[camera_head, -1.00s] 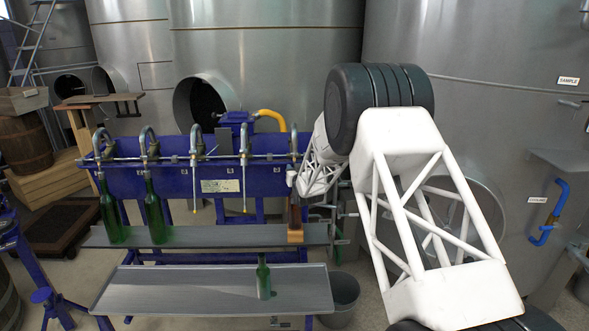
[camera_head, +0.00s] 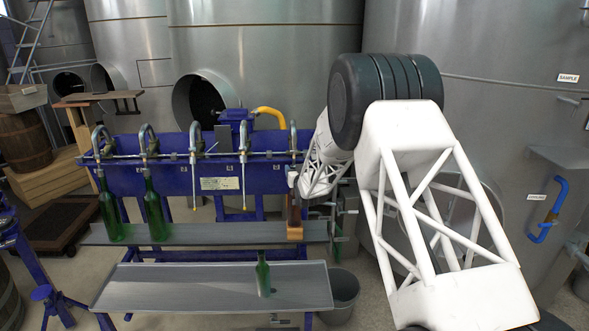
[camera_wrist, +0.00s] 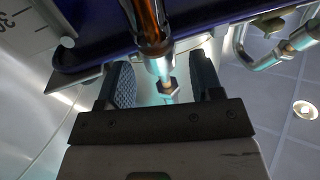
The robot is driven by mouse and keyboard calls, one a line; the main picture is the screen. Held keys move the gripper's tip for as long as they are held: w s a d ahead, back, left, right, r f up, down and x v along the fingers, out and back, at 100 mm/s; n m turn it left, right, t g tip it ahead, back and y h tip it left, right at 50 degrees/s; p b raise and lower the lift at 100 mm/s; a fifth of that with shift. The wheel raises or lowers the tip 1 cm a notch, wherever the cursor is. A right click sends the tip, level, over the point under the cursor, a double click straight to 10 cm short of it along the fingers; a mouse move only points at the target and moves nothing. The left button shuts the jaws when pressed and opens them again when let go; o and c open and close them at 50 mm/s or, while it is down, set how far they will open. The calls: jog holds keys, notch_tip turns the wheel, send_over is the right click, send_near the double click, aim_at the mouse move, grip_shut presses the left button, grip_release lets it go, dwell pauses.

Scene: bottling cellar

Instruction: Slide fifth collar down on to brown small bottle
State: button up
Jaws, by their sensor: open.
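The brown small bottle (camera_head: 294,213) stands on a wooden block at the right end of the filler's shelf, under the fifth spout (camera_head: 293,138). In the wrist view the bottle's neck (camera_wrist: 149,22) comes in from the top edge. A silver collar (camera_wrist: 160,66) lies at its mouth end, with a hex nut beyond it. I cannot tell whether the collar encloses the bottle's mouth or only meets it. My gripper (camera_wrist: 163,84) is open, one finger on each side of the collar, with visible gaps. In the head view my gripper (camera_head: 293,181) is small at the bottle's top.
Two green bottles (camera_head: 154,210) stand under the left spouts. Another green bottle (camera_head: 263,275) stands on the lower front shelf (camera_head: 180,288). The wooden block (camera_head: 295,233) is under the brown bottle. A bucket (camera_head: 343,290) is at right. In the wrist view another spout (camera_wrist: 265,52) is close at right.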

jog(key=shift+v, duration=2.55)
jog(key=shift+r, duration=0.1)
jog(key=s+d+r+g+h, duration=0.1)
jog(key=s+d+r+g, duration=0.15)
jog(key=s+r, duration=0.45)
jog(key=s+d+r+m+g+h, duration=0.1)
jog(key=s+d+r+g, duration=0.2)
jog(key=s, duration=0.8)
jog(key=s+d+r+g+h, duration=0.25)
jog(key=s+r, duration=0.35)
jog(key=s, duration=0.3)
jog(key=s+d+g, duration=0.1)
jog(key=s+g, duration=0.2)
jog(key=s, duration=1.7)
jog(key=s+d+m+g, duration=0.1)
jog(key=s+g, duration=0.3)
jog(key=s, duration=1.6)
jog(key=shift+s+d+f, duration=0.2)
jog(key=shift+s+d, duration=0.05)
jog(key=shift+d, duration=0.6)
